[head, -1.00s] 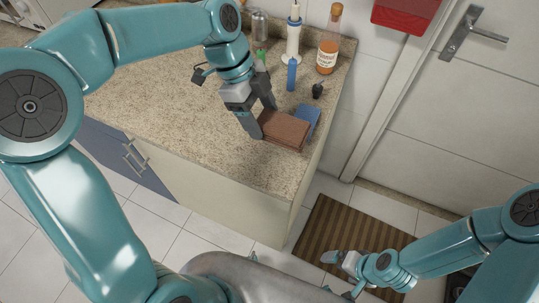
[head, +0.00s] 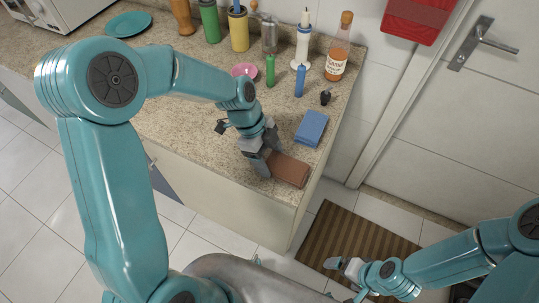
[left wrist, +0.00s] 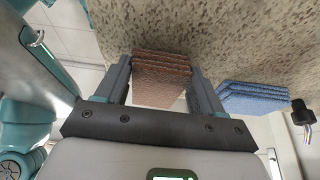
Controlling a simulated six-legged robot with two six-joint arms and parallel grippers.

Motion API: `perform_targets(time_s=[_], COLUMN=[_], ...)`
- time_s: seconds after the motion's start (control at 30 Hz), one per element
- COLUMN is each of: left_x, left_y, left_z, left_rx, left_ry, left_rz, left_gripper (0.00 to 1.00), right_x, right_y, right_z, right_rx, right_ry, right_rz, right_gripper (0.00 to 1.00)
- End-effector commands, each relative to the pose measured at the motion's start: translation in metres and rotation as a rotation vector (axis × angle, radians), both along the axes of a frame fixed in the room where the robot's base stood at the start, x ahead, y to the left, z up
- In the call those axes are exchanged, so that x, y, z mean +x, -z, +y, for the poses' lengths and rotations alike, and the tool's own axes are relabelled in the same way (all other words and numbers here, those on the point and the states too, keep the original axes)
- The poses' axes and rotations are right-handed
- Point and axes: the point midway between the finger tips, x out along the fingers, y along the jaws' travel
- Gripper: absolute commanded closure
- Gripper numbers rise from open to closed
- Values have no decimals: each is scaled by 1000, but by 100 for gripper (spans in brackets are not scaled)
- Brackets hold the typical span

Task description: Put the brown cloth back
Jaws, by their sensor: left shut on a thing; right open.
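The brown cloth (head: 290,171) is a folded, layered block over the front right corner of the counter. My left gripper (head: 267,160) is shut on it, with one finger on each side in the left wrist view, where the cloth (left wrist: 162,75) shows between them. I cannot tell whether the cloth touches the counter or hangs just above it. My right gripper (head: 344,279) is open and empty, low over the floor by the striped mat.
A folded blue cloth (head: 312,127) lies on the counter (head: 190,130) behind the brown cloth, apart from it. Behind stand a small dark bottle (head: 325,96), a blue bottle (head: 300,80), a green bottle (head: 270,71), an amber bottle (head: 338,48) and a pink bowl (head: 245,70). Counter left of my gripper is clear.

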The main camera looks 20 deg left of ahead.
Motion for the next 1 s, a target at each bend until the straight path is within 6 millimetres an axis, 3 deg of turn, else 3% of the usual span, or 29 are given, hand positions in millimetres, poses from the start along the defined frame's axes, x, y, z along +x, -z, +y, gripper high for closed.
perform_targets(time_s=[0.17,0.2,0.27,0.3,0.7,1.0], left_x=[0,0,0,0,1,2], left_y=[4,4,3,3,-8,-71], left_z=[0,0,0,0,3,30], left_rx=[0,0,0,0,0,1], left_ry=[0,0,0,0,-2,-4], left_rz=[-1,-1,-1,-1,-5,-7], left_gripper=[66,29,9,7,7,7], right_x=[0,0,0,0,0,0], right_y=[5,5,4,4,2,10], right_z=[0,0,0,0,0,0], right_rx=[0,0,0,0,0,0], right_ry=[0,0,0,0,0,0], right_rz=[0,0,0,0,0,0], right_gripper=[2,2,2,2,2,2])
